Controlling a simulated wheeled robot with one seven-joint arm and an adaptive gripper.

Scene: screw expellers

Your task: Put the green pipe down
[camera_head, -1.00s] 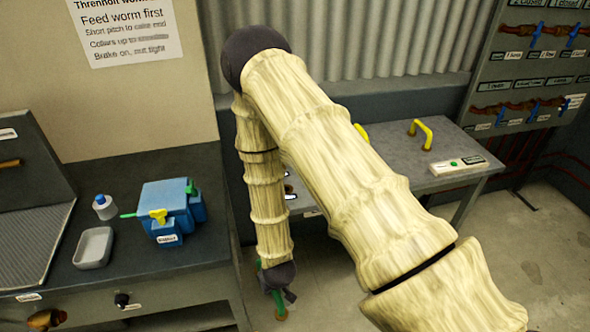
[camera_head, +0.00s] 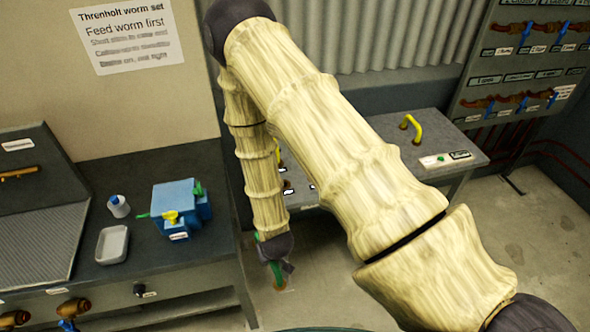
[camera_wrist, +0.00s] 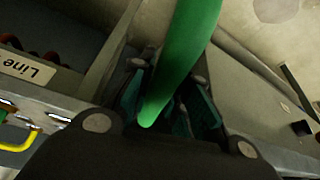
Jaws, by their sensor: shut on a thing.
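The green pipe shows large in the wrist view (camera_wrist: 185,55), running from between my fingers up out of the top of the picture. My gripper (camera_wrist: 165,105) is shut on it, with a finger on each side. In the head view my gripper (camera_head: 281,268) hangs low at the end of my arm, in the gap right of the left bench. A short piece of the green pipe (camera_head: 277,276) shows there, reaching down over the floor. The rest of the pipe is hidden by my gripper, and I cannot tell whether its lower end touches the floor.
The left bench (camera_head: 150,260) carries a blue device (camera_head: 178,205), a grey tray (camera_head: 112,245) and a small bottle (camera_head: 118,206). A grey table (camera_head: 440,140) with a yellow handle (camera_head: 411,128) stands behind my arm. Valve panels hang at the right. Concrete floor is open at right.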

